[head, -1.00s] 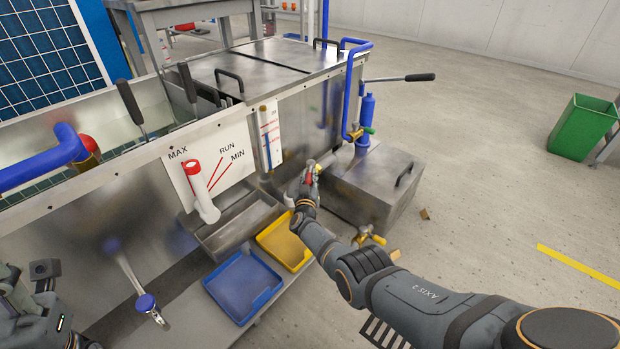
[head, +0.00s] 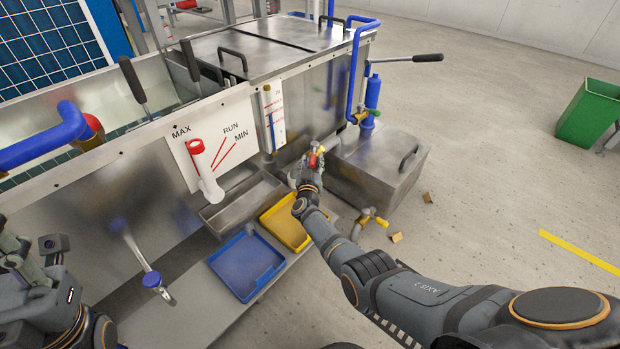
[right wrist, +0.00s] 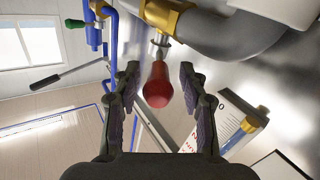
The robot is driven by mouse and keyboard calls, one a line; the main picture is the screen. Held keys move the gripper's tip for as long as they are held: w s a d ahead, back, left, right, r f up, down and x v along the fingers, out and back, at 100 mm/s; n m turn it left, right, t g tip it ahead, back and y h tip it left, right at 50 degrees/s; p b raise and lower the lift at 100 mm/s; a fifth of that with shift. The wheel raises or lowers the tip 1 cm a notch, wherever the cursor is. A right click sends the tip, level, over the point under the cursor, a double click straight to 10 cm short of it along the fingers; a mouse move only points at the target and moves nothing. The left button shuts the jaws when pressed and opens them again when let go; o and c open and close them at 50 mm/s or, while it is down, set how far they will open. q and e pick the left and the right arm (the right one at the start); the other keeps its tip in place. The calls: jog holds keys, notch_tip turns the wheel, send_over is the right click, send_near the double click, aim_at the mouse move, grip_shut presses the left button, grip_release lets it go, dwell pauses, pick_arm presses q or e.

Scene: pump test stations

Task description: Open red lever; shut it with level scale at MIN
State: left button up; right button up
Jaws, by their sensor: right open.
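The red lever (right wrist: 158,85) hangs from a brass valve (right wrist: 165,15) on a grey pipe in the right wrist view. In the head view its red handle (head: 312,160) shows small at the tank's front wall. My right gripper (right wrist: 159,72) is open, with one finger on each side of the handle and a gap to each. It also shows in the head view (head: 309,172). The level scale (head: 273,117) is a white strip with a blue column and red marks; I cannot read its labels. My left gripper (head: 42,250) is partly seen at the left edge.
Below are a steel trough (head: 242,202), a blue tray (head: 245,267) and a yellow tray (head: 290,225). A steel box (head: 375,165) stands close right of my gripper. Open floor lies right.

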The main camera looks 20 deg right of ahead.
jog(key=v, duration=1)
jog(key=shift+s+a, duration=0.15)
